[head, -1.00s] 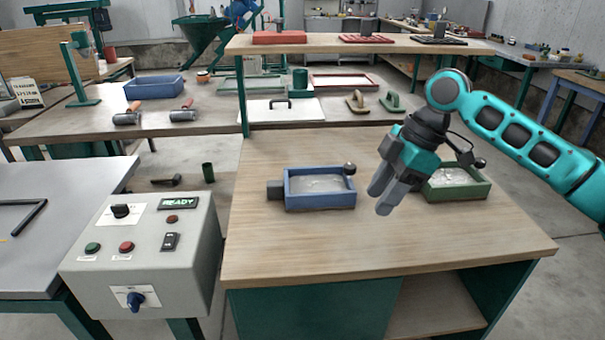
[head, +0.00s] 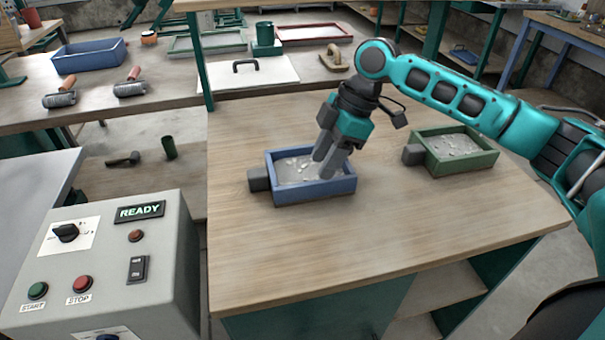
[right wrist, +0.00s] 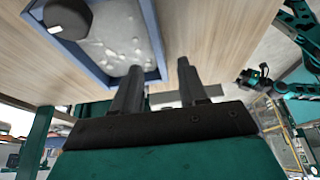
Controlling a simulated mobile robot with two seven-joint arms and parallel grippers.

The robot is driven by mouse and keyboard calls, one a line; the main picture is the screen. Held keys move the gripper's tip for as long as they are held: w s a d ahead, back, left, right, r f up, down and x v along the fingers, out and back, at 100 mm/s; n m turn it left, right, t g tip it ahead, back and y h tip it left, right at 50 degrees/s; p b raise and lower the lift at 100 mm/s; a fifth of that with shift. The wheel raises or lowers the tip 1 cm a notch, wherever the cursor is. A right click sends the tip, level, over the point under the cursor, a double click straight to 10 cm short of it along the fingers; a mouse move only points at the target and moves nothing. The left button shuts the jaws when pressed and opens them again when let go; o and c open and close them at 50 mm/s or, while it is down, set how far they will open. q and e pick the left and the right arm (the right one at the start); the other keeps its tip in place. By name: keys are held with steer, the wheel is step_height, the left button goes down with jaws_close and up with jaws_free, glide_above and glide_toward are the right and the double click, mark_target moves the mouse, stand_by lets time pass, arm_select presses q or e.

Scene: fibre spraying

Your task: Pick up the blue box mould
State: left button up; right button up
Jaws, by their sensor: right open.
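The blue box mould (head: 316,190) is on the wooden table, with a pale, lumpy fill inside and a dark grey block (head: 258,179) on its left end. My right gripper (head: 324,166) is open above the right part of the mould, its fingers pointing down and hiding part of the fill and rim. In the right wrist view, the mould's blue rim (right wrist: 157,38) passes between the spread fingers (right wrist: 160,68). One finger overlaps the mould and the other shows over the tabletop. I cannot tell whether they touch it. My left gripper is not in view.
A green box mould (head: 459,165) with similar fill stands to the right on the same table. A grey control box (head: 110,260) with a READY display is at the lower left. A white board (head: 250,77) with a black handle lies behind. The table front is clear.

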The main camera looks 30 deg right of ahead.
mark_target(312, 182)
steer(key=shift+x, duration=3.15)
steer(key=shift+d, duration=0.15)
steer(key=shift+c, duration=0.3)
jaws_close()
steer(key=shift+w+r, duration=0.15)
